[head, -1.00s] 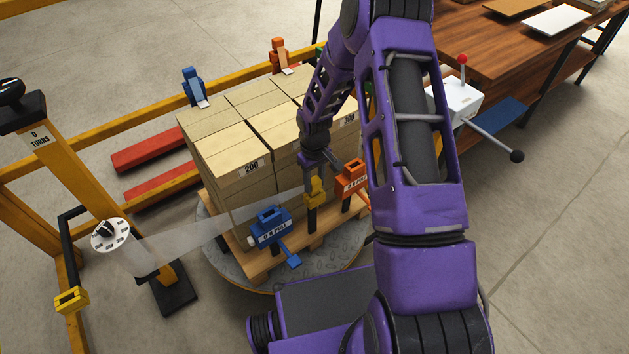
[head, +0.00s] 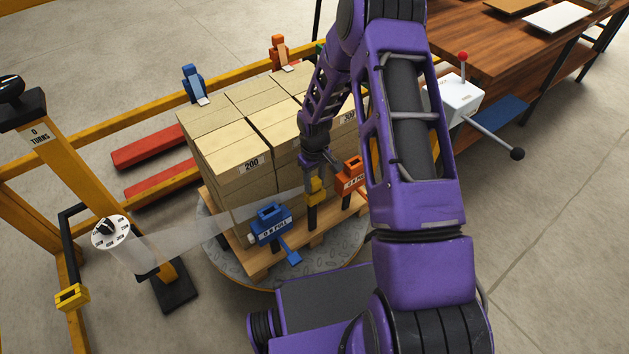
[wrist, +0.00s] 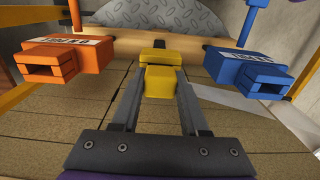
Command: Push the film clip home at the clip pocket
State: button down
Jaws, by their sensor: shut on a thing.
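The yellow film clip (wrist: 159,82) is between the two fingers of my gripper (wrist: 157,90), which is shut on it. In the head view the yellow clip (head: 315,188) is low against the near side of the carton stack. A dark post (head: 311,215) stands directly below it at the pallet edge. In the wrist view a second yellow part (wrist: 153,55) shows just beyond the clip; I cannot tell whether this is the clip pocket or how deep the clip sits. Clear film (head: 205,222) runs from the roll (head: 122,246) towards the clip.
A blue tool (head: 270,225) is left of my gripper (head: 315,170) and an orange one (head: 350,176) is right, both close. The cartons (head: 228,150) stand on a wooden pallet (head: 258,262) over a round metal plate (head: 230,262). A yellow rail (head: 60,163) runs behind.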

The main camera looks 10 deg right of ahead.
jog(key=shift+f, duration=0.4)
jog(key=shift+c, duration=1.7)
grip_release()
jog(key=shift+r, duration=0.1)
notch_tip(320, 180, up, 17)
jog(key=p, duration=0.2)
jog(key=shift+r, duration=0.15)
jog(key=shift+r, duration=0.1)
